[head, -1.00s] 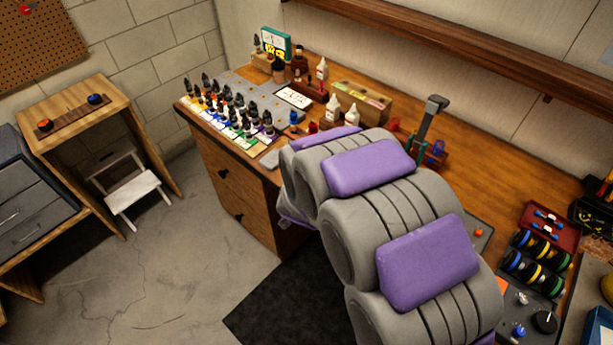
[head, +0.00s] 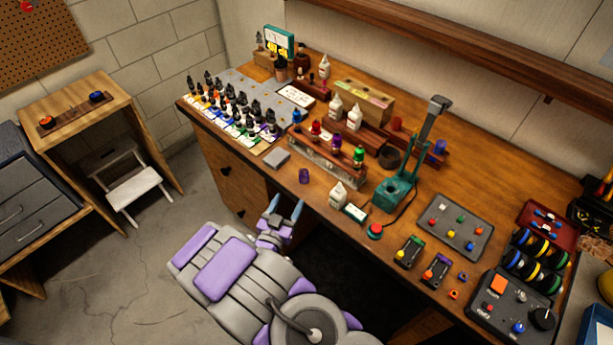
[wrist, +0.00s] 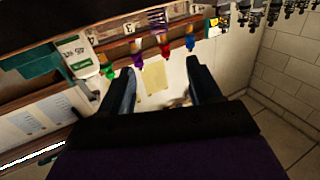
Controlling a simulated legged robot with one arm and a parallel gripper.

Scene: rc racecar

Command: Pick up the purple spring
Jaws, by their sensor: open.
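The purple spring (head: 304,176) stands upright on the desk near its front edge, in front of the rack of coloured dampers. In the wrist view, which is upside down, the purple spring (wrist: 157,19) is at the top middle, its coils showing. My gripper (head: 284,207) is open and empty, just off the desk's front edge, below and slightly left of the spring in the head view. Its two fingers also show in the wrist view (wrist: 160,68), spread apart with a gap between them and the spring.
A clear rack (head: 322,168) with red, purple and green tops stands behind the spring. A grey block (head: 277,158) lies to its left. A white bottle (head: 338,194) and a teal press (head: 396,192) stand to the right. Several dark-capped bottles fill the desk's left end.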

